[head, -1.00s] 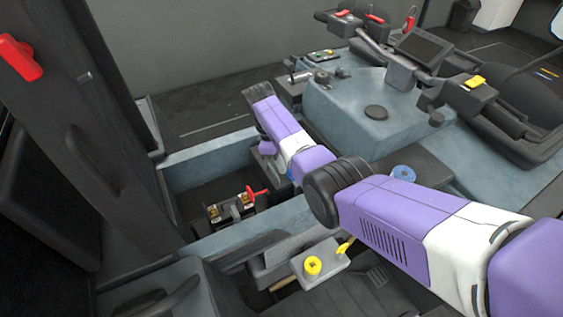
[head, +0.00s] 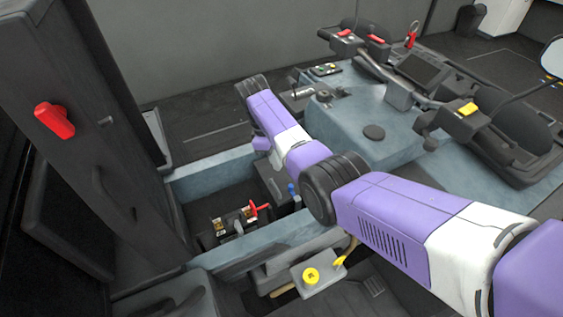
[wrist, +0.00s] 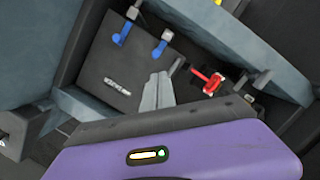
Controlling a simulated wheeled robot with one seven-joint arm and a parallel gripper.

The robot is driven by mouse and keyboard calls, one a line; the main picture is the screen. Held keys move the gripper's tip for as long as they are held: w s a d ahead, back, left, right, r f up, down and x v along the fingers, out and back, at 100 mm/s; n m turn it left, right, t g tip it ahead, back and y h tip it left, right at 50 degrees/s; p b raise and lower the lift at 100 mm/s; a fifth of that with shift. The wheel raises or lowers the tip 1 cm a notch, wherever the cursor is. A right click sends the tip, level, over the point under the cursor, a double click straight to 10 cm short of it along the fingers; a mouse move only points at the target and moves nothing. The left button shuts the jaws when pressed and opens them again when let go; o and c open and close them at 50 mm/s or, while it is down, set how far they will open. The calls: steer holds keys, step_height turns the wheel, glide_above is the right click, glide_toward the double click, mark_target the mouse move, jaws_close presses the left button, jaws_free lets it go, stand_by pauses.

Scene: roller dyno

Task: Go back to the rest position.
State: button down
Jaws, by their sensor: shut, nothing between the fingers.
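My gripper (wrist: 157,91) shows in the wrist view as two grey fingers close together, with nothing between them. It is over the recessed bay, above a dark box with blue-handled valves (wrist: 123,33). A red lever (wrist: 208,81) stands just to the right of the fingertips, apart from them. In the head view my purple and white arm reaches from the lower right to the bay, and my gripper's fingers are hidden there. The red lever (head: 260,208) sits on a black battery-like block (head: 230,222) inside the bay.
A dark cabinet door with a red handle (head: 54,120) stands at left. A yellow knob (head: 311,275) sits on a small grey box in front of the bay. A blue-grey vehicle body (head: 365,115) with handlebars and a screen fills the right. Open floor shows behind.

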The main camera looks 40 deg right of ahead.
steer(key=shift+a+r, duration=0.1)
steer(key=shift+r, duration=0.25)
stand_by(0.3)
